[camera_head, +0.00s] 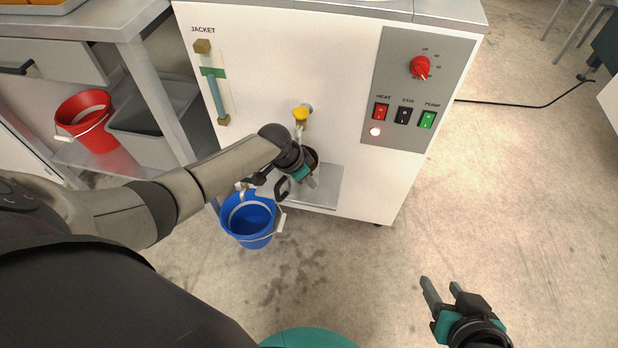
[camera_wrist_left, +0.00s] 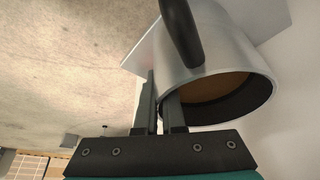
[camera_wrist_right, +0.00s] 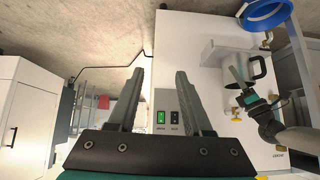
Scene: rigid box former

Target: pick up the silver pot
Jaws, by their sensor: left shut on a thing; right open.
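The silver pot (camera_wrist_left: 222,45) shows large in the left wrist view, with a black handle and something brown inside its dark rim. It also shows in the right wrist view (camera_wrist_right: 236,68), at the metal shelf on the machine's front. In the head view my arm and gripper hide most of it. My left gripper (camera_head: 312,184) is shut on the pot, its fingers (camera_wrist_left: 160,82) at the rim beside the handle. Whether the pot touches the shelf is unclear. My right gripper (camera_head: 440,284) is open and empty, low at the right, apart from the machine.
The white machine (camera_head: 330,60) has a yellow-handled tap (camera_head: 300,113) above the pot and switches at right. A blue bucket (camera_head: 248,222) stands below left of the pot. A red bucket (camera_head: 88,118) sits on the left table's lower shelf.

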